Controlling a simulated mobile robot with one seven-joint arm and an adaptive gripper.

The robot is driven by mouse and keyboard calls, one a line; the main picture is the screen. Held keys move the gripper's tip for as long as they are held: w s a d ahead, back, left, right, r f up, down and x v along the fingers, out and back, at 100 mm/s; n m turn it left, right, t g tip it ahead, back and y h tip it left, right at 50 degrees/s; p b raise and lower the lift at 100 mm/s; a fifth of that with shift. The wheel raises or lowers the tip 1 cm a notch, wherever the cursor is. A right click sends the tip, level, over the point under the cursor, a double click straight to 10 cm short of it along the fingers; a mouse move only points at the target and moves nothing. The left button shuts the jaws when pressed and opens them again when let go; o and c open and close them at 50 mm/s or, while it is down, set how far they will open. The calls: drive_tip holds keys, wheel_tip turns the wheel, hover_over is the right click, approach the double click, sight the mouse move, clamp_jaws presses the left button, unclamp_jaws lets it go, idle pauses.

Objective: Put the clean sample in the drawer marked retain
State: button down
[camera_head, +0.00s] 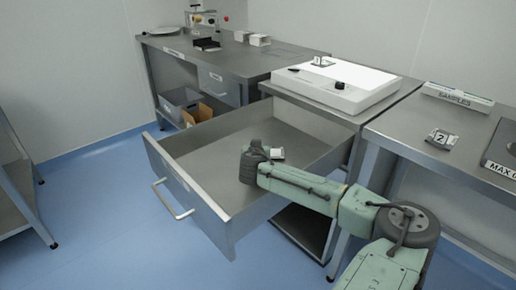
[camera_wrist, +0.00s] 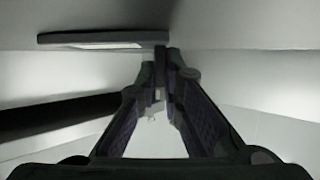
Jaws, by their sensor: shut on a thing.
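A wide steel drawer (camera_head: 229,219) is pulled out under the middle bench. I cannot read any marking on its front. My gripper (camera_head: 270,153) is inside the drawer's opening, above its floor. It is shut on a small flat sample (camera_head: 278,153), pale on top. In the wrist view the fingertips (camera_wrist: 163,62) meet at the edge of a dark slab, the sample (camera_wrist: 65,39), which reaches out to the left. I cannot tell whether it touches the drawer floor. Another small flat sample (camera_head: 441,139), marked 2, lies on the right bench.
A white device (camera_head: 335,83) stands on the middle bench (camera_head: 400,92). A holder (camera_head: 457,96) marked SAMPLES and a dark-framed plate (camera_head: 503,166) marked MAX are on the right bench. A closed drawer (camera_head: 219,85) and a grey bin (camera_head: 177,106) are at the back left. The floor left of the drawer is clear.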

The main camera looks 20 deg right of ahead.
drive_tip(key=c, duration=1.7)
unclamp_jaws()
drive_tip(key=shift+f, duration=0.1)
drive_tip(key=shift+s+a, duration=0.1)
drive_tip(key=shift+s, duration=0.15)
drive_tip(key=v, duration=0.4)
drive_tip(key=b+v, duration=0.1)
drive_tip(key=v, duration=0.6)
drive_tip(key=shift+s+r+b, duration=0.15)
drive_tip(key=shift+r+b, duration=0.25)
drive_tip(key=shift+r, duration=0.05)
